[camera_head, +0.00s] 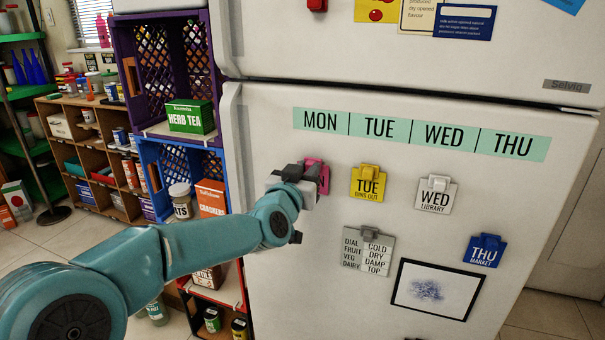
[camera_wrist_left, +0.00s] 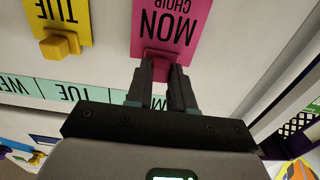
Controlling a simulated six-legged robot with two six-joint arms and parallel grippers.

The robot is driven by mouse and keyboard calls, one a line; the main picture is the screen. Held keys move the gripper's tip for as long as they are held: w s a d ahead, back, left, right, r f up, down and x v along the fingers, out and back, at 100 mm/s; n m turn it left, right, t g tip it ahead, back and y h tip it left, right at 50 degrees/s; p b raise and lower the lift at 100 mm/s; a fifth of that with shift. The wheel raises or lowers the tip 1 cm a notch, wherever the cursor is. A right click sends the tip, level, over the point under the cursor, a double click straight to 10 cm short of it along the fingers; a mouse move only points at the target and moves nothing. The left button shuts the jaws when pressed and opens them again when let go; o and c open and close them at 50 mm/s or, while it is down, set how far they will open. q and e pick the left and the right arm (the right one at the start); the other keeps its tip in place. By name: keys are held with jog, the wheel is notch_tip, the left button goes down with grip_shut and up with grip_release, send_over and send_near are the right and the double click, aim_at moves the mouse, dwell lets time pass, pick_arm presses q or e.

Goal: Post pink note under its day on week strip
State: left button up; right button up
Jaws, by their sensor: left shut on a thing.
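The pink note (camera_wrist_left: 176,22) reads "MON CHOIR" and shows upside down in the left wrist view. My left gripper (camera_wrist_left: 163,65) is shut on the pink clip at its edge. In the head view, the pink note (camera_head: 319,172) is mostly hidden behind my left gripper (camera_head: 308,180), at the fridge door below MON. Whether the note touches the door I cannot tell. The green week strip (camera_head: 420,133) reads MON, TUE, WED, THU across the door. The yellow TUE note (camera_head: 367,184), white WED note (camera_head: 435,195) and blue THU note (camera_head: 484,251) are on the door. My right gripper is not in view.
A grey-green dial card (camera_head: 366,252) and a framed blue drawing (camera_head: 436,289) are lower on the fridge door (camera_head: 290,285). Purple and blue crates with herb tea (camera_head: 190,117), oats and crackers stand left of the fridge, close to my left arm.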

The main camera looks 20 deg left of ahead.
pick_arm(q)
jog(key=shift+w, duration=0.3)
jog(key=shift+w, duration=0.3)
dwell(0.7)
dwell(0.6)
jog(key=o, duration=0.9)
jog(key=s+b, duration=0.2)
jog(key=s, duration=0.5)
